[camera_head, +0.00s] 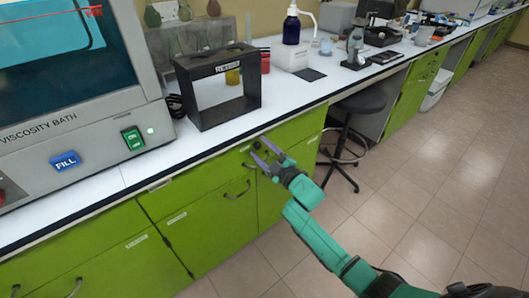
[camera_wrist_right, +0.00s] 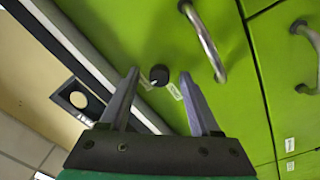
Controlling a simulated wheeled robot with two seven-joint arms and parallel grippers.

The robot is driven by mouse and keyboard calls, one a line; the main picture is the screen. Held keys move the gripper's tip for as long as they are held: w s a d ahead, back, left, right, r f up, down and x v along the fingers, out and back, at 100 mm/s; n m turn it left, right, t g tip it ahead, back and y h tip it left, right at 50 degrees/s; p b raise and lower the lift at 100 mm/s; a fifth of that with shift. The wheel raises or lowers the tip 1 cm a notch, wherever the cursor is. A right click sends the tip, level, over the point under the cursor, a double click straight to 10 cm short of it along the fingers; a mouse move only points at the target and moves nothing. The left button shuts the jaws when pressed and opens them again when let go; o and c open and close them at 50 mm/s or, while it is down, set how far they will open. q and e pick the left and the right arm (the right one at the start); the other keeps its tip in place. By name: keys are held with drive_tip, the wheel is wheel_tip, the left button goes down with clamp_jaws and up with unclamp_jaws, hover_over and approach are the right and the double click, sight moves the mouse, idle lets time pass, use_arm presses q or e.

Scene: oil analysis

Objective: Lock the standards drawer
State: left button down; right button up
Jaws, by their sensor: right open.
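The drawer in front of my right gripper has a green front (camera_head: 228,160) under the bench top, with a small white label. In the right wrist view, a round dark lock knob (camera_wrist_right: 159,75) sits on the green front (camera_wrist_right: 175,45), with a small white mark and a white label (camera_wrist_right: 175,91) beside it. A curved metal handle (camera_wrist_right: 205,40) is to its right. My right gripper (camera_head: 262,149) is open, its fingertips on either side of the knob in the right wrist view (camera_wrist_right: 159,78). Contact cannot be told. My left gripper is out of view.
A black frame stand (camera_head: 190,95) stands on the white bench top (camera_head: 165,150) above the drawers. The viscosity bath (camera_head: 85,135) is at left. A dark stool (camera_head: 362,102) stands right of the green cabinets. The tiled floor (camera_head: 395,190) is open.

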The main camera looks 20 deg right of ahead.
drive_tip(key=v, duration=1.4)
drive_tip(key=shift+s, duration=0.3)
drive_tip(key=s+d+f+m+g+h+p, duration=0.2)
drive_tip(key=s+f+m+g, duration=0.15)
drive_tip(key=f, duration=0.55)
drive_tip(key=s+d+f+m+g+h+p, duration=0.2)
drive_tip(key=s+f, duration=0.3)
drive_tip(key=f, duration=0.4)
drive_tip(key=s+d+f+m+g+h+p, duration=0.2)
drive_tip(key=s+d+f+m+g, duration=0.15)
drive_tip(key=f, duration=0.55)
drive_tip(key=s+a+f+m+g+p, duration=0.1)
drive_tip(key=s+f+g, duration=0.1)
drive_tip(key=s, duration=0.6)
drive_tip(key=s+f+m+g+p, duration=0.1)
drive_tip(key=s+f+g, duration=0.1)
drive_tip(key=s+f, duration=0.3)
drive_tip(key=s+a+f+m+g+h+p, duration=0.1)
drive_tip(key=s+f+g, duration=0.2)
drive_tip(key=s, duration=0.9)
drive_tip(key=shift+s+a+f, duration=0.2)
drive_tip(key=shift+a+f, duration=0.2)
drive_tip(key=shift+f, duration=0.1)
